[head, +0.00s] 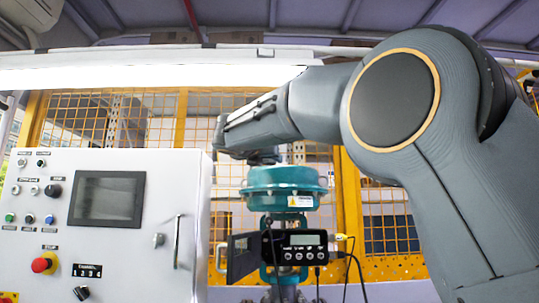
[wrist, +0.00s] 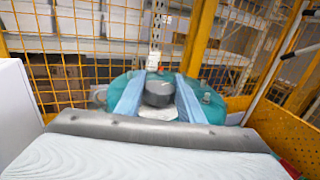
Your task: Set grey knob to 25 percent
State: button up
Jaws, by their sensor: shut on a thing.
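The grey knob (wrist: 158,92) sits on top of the teal valve actuator (wrist: 211,103) in the wrist view. My gripper (wrist: 161,84) has its two pale blue fingers on either side of the knob, shut on it. In the head view my arm reaches in from the right and its end is over the teal actuator (head: 284,188); the knob cannot be made out there. Below the actuator is a black positioner box (head: 294,248) with a small display and several buttons. The display's reading is too small to tell.
A white control cabinet (head: 110,230) with a dark screen, buttons, a red emergency stop (head: 45,263) and a handle stands at the left. A yellow mesh fence (head: 155,117) runs behind the valve. An open dark flap (head: 242,256) and cables hang beside the positioner.

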jog(key=shift+a+r+m+g+h+p, duration=0.1)
jog(key=shift+m+g+h+p, duration=1)
jog(key=shift+p, duration=1.1)
jog(key=shift+m+g+h+p, duration=0.4)
jog(key=shift+m+h+p, duration=0.4)
jog(key=shift+h+p, duration=1.05)
jog(key=shift+f+m+g+h+p, duration=0.3)
jog(key=shift+m+g+p, duration=0.3)
jog(key=shift+p, duration=1.15)
jog(key=o, duration=1.1)
jog(key=shift+r, duration=0.1)
jog(key=shift+c, duration=0.2)
jog(key=b+v, duration=0.1)
jog(key=v, duration=0.6)
jog(key=shift+s+a, duration=0.25)
jog(key=shift+s, duration=0.05)
